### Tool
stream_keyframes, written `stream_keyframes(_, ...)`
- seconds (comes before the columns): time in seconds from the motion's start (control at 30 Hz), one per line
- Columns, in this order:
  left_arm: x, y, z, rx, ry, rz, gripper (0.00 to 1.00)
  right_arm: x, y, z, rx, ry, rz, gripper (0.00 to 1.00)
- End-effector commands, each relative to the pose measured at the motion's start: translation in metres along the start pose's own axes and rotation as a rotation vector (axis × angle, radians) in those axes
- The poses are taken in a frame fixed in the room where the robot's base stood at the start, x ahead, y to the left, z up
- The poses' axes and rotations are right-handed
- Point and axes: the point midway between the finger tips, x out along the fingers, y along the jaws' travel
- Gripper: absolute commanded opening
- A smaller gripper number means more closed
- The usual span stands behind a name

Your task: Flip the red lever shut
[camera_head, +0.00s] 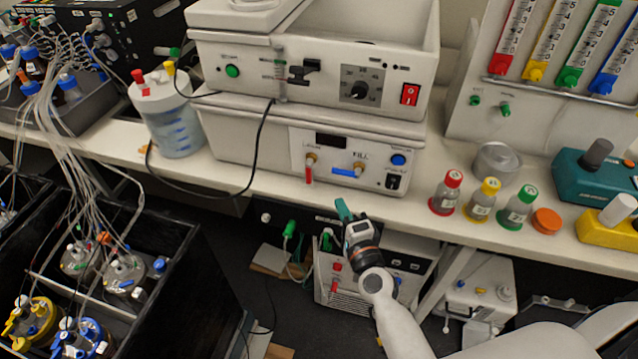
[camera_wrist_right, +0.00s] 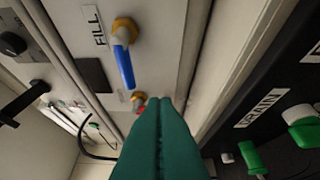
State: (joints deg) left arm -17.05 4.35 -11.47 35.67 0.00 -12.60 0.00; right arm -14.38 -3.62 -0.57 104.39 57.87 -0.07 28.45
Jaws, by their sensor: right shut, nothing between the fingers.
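The red lever (camera_head: 308,174) hangs straight down from a brass valve on the front of the white unit on the bench. In the right wrist view a small part of the red lever (camera_wrist_right: 138,101) shows just beyond my fingertips; the rest is hidden. My right gripper (camera_head: 343,209) has green fingers, pressed together and empty. In the head view it is below and to the right of the red lever, in front of the bench edge. The closed fingers also fill the lower middle of the right wrist view (camera_wrist_right: 162,100). My left gripper is not in view.
A blue lever (camera_head: 342,172) by the FILL label lies sideways, right of the red one; it is close in the wrist view (camera_wrist_right: 124,66). A black cable (camera_head: 262,145) hangs left of the red lever. Capped bottles (camera_head: 446,192) stand on the bench to the right.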

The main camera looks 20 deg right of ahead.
Motion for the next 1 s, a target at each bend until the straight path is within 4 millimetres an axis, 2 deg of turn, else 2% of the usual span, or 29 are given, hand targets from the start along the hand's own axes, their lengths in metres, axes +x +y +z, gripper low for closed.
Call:
stream_keyframes(0.03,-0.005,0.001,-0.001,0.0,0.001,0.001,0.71,0.013,0.003,0.0,0.0,0.0,0.002,0.0)
stream_keyframes(0.2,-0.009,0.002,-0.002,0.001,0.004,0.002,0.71,0.05,0.003,0.0,0.0,0.0,0.003,0.0)
stream_keyframes(0.4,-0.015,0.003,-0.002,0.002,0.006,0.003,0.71,0.071,0.001,-0.019,0.001,0.001,0.0,0.0)
stream_keyframes(0.6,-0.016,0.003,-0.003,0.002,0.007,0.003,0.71,0.08,0.001,-0.028,0.001,0.0,0.0,0.0)
stream_keyframes(1.0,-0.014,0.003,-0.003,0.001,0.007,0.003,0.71,0.08,-0.001,-0.029,0.003,0.0,0.002,0.0)
